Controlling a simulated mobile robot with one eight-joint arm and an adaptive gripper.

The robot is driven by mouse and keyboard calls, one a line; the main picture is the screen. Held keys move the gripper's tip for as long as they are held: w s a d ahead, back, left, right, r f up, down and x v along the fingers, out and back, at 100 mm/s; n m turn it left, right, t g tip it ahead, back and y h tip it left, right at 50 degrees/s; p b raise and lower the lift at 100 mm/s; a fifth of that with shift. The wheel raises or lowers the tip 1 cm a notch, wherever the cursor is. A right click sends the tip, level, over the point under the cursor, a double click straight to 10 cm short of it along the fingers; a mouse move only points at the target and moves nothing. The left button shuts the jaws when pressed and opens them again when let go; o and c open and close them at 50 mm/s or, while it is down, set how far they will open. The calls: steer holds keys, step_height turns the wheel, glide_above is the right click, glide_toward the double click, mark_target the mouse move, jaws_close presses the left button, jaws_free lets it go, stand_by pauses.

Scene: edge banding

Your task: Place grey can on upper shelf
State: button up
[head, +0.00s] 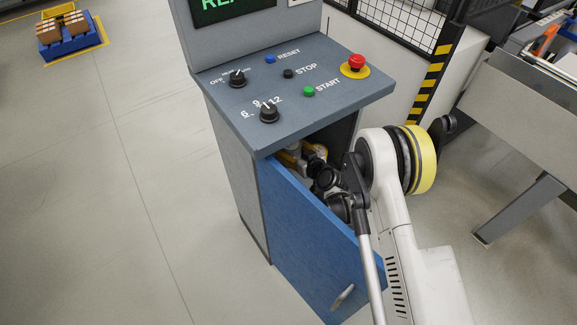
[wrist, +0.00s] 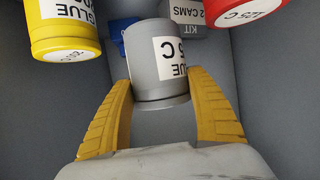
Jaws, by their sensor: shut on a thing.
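The grey can (wrist: 157,82) has a white label reading "GLUE" and shows in the middle of the wrist view. My gripper (wrist: 162,100) has its two yellow fingers on either side of the can's near end and is shut on it. In the head view my arm reaches into the open cabinet (head: 226,165) under the control panel, and my gripper (head: 290,158) is mostly hidden by my wrist and the door. The grey can and the shelves cannot be made out in the head view.
A yellow can (wrist: 62,30) is at the upper left of the wrist view, and a red can (wrist: 238,10) at the upper right. A grey kit box (wrist: 187,15) and a blue object (wrist: 118,38) lie beyond. The blue cabinet door (head: 305,235) stands open beside my arm.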

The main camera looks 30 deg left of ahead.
step_height(320, 180, down, 8)
steer(key=b, duration=0.3)
steer(key=shift+w+f, duration=0.1)
steer(key=shift+f, duration=0.05)
steer(key=o, duration=1.1)
